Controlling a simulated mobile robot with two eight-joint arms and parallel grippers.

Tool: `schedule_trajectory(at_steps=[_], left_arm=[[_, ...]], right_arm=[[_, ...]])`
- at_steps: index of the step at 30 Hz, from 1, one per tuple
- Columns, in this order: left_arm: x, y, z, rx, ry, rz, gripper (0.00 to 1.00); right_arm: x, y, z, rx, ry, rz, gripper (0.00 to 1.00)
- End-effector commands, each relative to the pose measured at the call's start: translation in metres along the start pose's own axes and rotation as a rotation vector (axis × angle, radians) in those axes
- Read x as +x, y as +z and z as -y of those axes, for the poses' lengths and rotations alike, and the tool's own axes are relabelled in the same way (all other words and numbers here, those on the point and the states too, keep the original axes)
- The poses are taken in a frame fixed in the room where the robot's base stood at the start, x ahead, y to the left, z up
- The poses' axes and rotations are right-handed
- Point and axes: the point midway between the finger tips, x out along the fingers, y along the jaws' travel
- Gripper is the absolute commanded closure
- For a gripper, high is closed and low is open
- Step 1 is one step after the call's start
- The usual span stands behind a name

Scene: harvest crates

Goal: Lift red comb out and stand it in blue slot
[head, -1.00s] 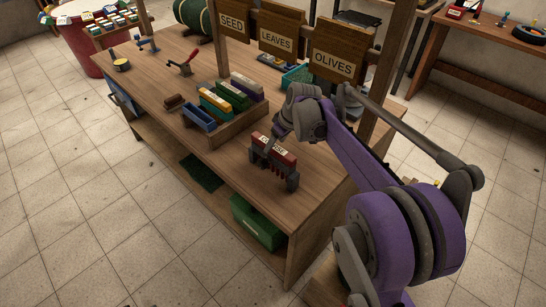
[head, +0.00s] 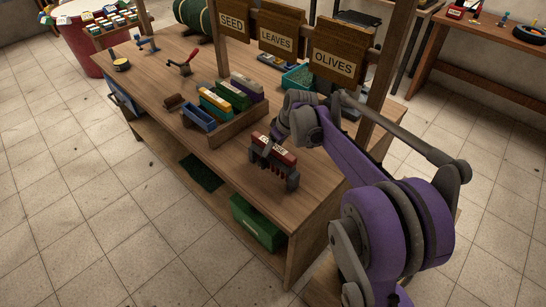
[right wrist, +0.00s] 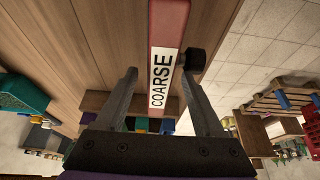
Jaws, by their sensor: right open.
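The red comb (head: 265,148) stands near the front edge of the wooden bench, its dark teeth pointing down between grey end posts. In the right wrist view, the red comb (right wrist: 176,25) bears a white "COARSE" label and runs between my open fingers. My right gripper (right wrist: 160,70) is open around its line, with no clear contact visible. In the head view, my right gripper (head: 281,134) is just behind and above the comb, its fingertips hard to make out. The blue slot (head: 197,120) is an open, empty-looking compartment at the left end of the wooden rack. My left gripper is not in view.
The wooden rack (head: 237,128) also holds yellow, green and purple pieces beside the blue slot. A teal crate (head: 297,77) stands behind my right arm. Signs hang from a beam over the bench, including the "OLIVES" board (head: 334,62). Bare bench top lies between comb and rack.

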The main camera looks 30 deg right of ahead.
Motion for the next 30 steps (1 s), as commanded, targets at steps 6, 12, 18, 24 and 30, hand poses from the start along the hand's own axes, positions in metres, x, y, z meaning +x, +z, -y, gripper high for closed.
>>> schedule_trajectory(at_steps=[6, 12, 18, 24, 30], left_arm=[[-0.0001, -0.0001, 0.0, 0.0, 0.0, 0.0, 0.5], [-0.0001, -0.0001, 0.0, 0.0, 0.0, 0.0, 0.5], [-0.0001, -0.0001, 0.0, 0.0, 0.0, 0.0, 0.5], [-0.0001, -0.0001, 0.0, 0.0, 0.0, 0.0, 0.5], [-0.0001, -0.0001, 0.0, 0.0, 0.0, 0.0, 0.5]], right_arm=[[-0.0001, -0.0001, 0.0, 0.0, 0.0, 0.0, 0.34], [-0.0001, -0.0001, 0.0, 0.0, 0.0, 0.0, 0.7], [-0.0001, -0.0001, 0.0, 0.0, 0.0, 0.0, 1.0], [-0.0001, -0.0001, 0.0, 0.0, 0.0, 0.0, 1.0], [-0.0001, -0.0001, 0.0, 0.0, 0.0, 0.0, 1.0]])
